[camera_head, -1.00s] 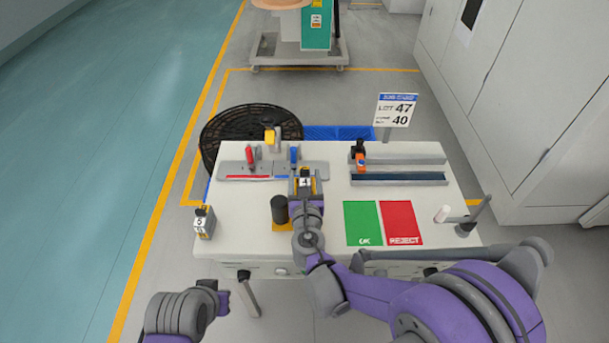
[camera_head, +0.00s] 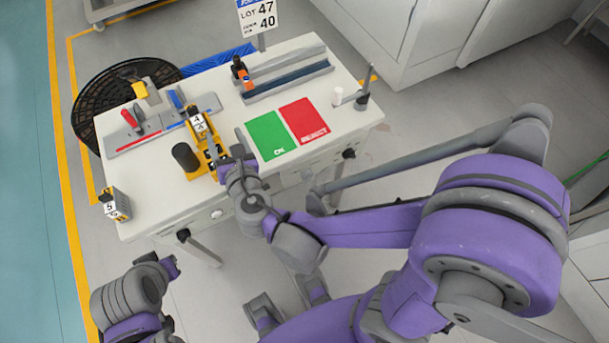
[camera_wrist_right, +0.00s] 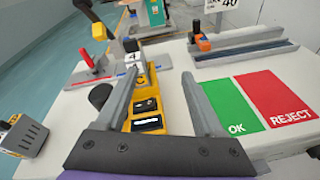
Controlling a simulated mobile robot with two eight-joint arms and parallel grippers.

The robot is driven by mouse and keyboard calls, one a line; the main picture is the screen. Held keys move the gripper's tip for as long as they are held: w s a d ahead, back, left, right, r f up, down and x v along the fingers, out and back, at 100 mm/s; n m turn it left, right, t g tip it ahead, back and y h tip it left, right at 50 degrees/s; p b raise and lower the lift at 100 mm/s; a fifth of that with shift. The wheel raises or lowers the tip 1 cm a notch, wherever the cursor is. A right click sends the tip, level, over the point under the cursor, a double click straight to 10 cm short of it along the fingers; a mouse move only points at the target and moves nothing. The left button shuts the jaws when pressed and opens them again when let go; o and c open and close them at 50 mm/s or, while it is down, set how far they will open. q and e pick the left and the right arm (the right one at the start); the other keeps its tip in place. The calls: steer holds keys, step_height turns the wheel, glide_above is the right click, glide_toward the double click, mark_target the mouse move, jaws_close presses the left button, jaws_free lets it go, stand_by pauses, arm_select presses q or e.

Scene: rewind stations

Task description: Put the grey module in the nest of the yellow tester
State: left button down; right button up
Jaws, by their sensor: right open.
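The yellow tester (camera_head: 199,160) stands on the white table with a number 4 plate at its back; it also shows in the right wrist view (camera_wrist_right: 153,80). Dark and pale recessed parts show on its top. My right gripper (camera_head: 229,148) is open above the tester's front right. In the wrist view its two fingers are spread either side of the tester, with nothing held between them. I cannot pick out the grey module for sure. A small grey and yellow block (camera_head: 116,205) with a 5 label stands at the table's left corner.
A black cylinder (camera_head: 185,156) stands left of the tester. A grey fixture (camera_head: 150,130) with red and blue handles lies behind it. Green OK (camera_head: 269,136) and red REJECT (camera_head: 303,121) mats lie to the right. Grey rails (camera_head: 290,80) run along the back.

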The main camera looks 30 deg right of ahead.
steer(key=s+d+f+m+g+h, duration=0.1)
steer(key=s+d+f+m+g, duration=0.15)
steer(key=d+m, duration=0.5)
steer(key=s+d+f+m+g+h, duration=0.1)
steer(key=s+d+m+g+h, duration=0.2)
steer(key=d+m, duration=0.45)
steer(key=s+a+f+m+g+y, duration=0.1)
steer(key=s+m+g+y, duration=0.3)
steer(key=s+m, duration=0.9)
steer(key=f+m, duration=0.1)
steer(key=m, duration=0.3)
steer(key=shift+a+g+y, duration=0.3)
steer(key=shift+g+y, duration=0.05)
steer(key=shift+y, duration=0.05)
